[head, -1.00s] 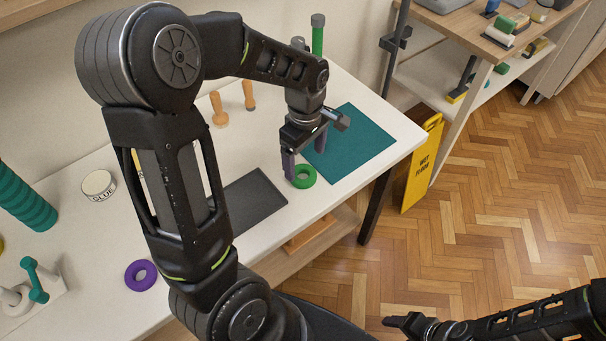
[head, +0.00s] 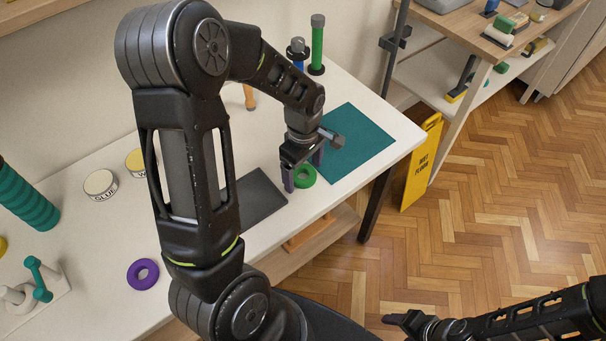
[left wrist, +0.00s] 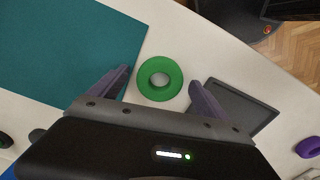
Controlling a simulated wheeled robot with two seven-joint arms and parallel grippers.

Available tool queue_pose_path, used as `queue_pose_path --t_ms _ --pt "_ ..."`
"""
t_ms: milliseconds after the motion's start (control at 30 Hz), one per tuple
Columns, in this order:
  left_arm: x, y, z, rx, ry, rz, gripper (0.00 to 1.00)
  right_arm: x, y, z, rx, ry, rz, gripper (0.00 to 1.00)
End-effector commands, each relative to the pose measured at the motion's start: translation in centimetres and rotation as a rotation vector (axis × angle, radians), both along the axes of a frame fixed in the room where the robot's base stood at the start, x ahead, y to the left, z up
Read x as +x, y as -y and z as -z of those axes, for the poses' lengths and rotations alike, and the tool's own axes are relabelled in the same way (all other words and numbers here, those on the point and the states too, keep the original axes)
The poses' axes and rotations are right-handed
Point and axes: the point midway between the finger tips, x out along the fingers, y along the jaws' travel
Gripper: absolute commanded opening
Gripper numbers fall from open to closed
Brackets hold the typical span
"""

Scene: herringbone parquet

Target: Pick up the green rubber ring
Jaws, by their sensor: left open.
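The green rubber ring (head: 304,176) lies flat on the white table, close to its front edge, between a dark grey mat and a teal mat. In the left wrist view the green ring (left wrist: 160,79) shows whole, between and slightly beyond the two fingertips. My left gripper (head: 303,175) is open, fingers pointing down, one on either side of the ring in the picture; its fingers also show in the left wrist view (left wrist: 160,80). I cannot tell the exact height of the fingertips above the table. My right gripper (head: 397,321) shows at the bottom, over the floor.
A teal mat (head: 352,145) and a dark grey mat (head: 262,203) flank the ring. A purple ring (head: 143,274) lies further left, with a glue tin (head: 100,184) behind. Upright posts stand at the back. A yellow floor sign (head: 421,165) stands right of the table.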

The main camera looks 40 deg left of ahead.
Motion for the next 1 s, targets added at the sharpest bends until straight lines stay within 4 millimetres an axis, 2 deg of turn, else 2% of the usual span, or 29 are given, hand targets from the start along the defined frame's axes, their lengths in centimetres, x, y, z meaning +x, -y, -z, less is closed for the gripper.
queue_pose_path --t_ms 200,1000 --pt "0.01 -0.01 -0.03 0.000 0.000 0.000 0.87 -0.01 0.00 0.00 0.000 0.000 0.000 0.64" --pt "0.02 -0.01 -0.03 0.000 0.000 0.000 0.21 0.00 -0.01 -0.01 0.000 0.000 0.000 0.64"
